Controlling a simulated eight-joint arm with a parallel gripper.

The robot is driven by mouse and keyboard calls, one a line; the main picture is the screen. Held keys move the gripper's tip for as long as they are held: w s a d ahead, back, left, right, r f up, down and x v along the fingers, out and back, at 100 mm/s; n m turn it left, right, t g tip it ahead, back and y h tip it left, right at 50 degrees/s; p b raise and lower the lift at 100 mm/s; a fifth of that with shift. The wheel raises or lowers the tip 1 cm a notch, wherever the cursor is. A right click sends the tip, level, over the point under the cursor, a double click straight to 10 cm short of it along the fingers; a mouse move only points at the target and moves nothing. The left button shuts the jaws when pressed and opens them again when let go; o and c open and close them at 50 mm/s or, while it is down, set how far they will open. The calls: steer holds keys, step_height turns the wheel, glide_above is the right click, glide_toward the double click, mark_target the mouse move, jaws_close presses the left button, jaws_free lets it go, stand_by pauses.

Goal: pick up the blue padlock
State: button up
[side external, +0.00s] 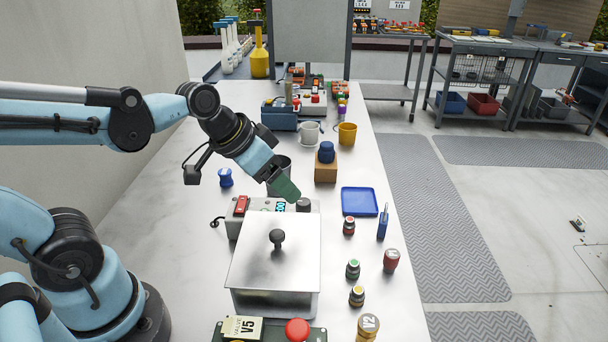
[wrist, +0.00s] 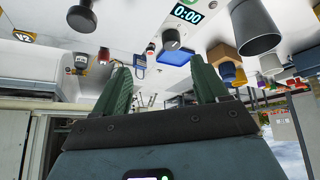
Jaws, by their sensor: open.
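The blue padlock (side external: 382,226) appears to be the small blue block with a thin grey upright part, standing on the table near the right edge. It is just right of and in front of a blue tray (side external: 360,214). In the wrist view, which looks upside down, a small blue shape that may be the padlock (wrist: 140,61) is beside the tray (wrist: 176,61). My gripper (side external: 287,191), with green fingers, is left of the padlock, above the control box. In the wrist view my gripper (wrist: 163,85) has its fingers wide apart, with nothing between them.
A grey control box (side external: 262,228) and a metal lidded box (side external: 272,265) stand left of the padlock. A wooden block (side external: 326,172) bears a dark blue object.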

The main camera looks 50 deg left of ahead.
steer(key=w+d+f+m+g+h, duration=0.15)
steer(key=w+d+m+h, duration=0.3)
steer(key=w, duration=0.55)
steer(key=m+h, duration=0.6)
steer(key=m, duration=0.1)
glide_toward(386, 212)
steer(key=shift+w+d+f+n, duration=0.25)
steer(key=shift+w+d+f, duration=0.35)
steer(key=shift+w+f, duration=0.35)
steer(key=shift+w+f+m+h, duration=0.15)
steer(key=shift+f+m+h, duration=0.2)
steer(key=shift+f+m, duration=0.25)
steer(key=shift+w+d+f, duration=0.1)
steer(key=shift+d+f, duration=0.1)
steer(key=shift+d, duration=0.1)
steer(key=x, duration=0.7)
steer(key=shift+r, duration=0.1)
jaws_close()
steer(key=shift+a+r, duration=0.1)
